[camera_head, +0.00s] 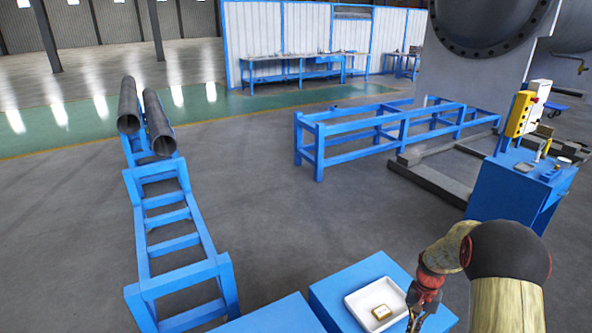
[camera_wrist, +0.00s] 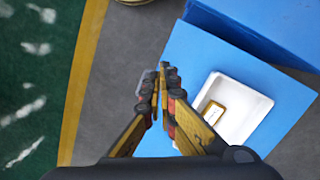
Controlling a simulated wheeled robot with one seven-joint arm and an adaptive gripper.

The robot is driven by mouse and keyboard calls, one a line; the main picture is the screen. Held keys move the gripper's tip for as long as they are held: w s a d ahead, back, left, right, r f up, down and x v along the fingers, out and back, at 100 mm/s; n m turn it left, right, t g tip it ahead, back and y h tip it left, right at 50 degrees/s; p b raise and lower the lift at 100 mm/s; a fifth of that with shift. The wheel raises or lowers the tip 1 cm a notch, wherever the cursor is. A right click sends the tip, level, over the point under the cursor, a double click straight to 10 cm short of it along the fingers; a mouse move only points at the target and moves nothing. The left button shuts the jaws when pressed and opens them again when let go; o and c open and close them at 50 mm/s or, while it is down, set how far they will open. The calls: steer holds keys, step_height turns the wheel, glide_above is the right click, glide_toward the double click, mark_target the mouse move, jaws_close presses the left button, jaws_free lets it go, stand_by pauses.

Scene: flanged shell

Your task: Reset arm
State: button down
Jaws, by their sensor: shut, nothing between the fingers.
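My gripper (camera_wrist: 162,84) is shut and empty in the wrist view, its two fingers close together above the blue table. In the head view my arm comes in at the lower right, and my gripper (camera_head: 416,318) points down beside the right edge of a white tray; its fingertips are cut off or hard to make out. The white tray (camera_head: 357,303) stands on a blue table (camera_head: 340,280). A small gold-rimmed block (camera_head: 382,312) lies in the tray. The wrist view also shows the tray (camera_wrist: 254,108) and the block (camera_wrist: 213,112), to the right of my fingers.
A blue frame with two dark pipes (camera_head: 158,125) stands at the left. A long blue rack (camera_head: 345,128) and a large flanged shell (camera_head: 480,50) are farther back. A blue cabinet (camera_head: 510,195) with a yellow control box (camera_head: 519,115) stands at the right. Grey floor lies open between.

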steer(key=s+a+r+n+t, duration=0.2)
steer(key=s+a+r, duration=0.4)
steer(key=r, duration=0.5)
steer(key=s+a+r+n+t, duration=0.2)
steer(key=s+a+r, duration=0.3)
steer(key=s+r, duration=0.6)
steer(key=s+a+r+n+t, duration=0.3)
steer(key=s+a+r, duration=0.3)
steer(key=s+r, duration=0.3)
step_height(320, 180, up, 3)
steer(key=shift+s+a+r+h, duration=0.15)
steer(key=shift+a+r+h, duration=0.05)
steer(key=shift+a+h, duration=0.15)
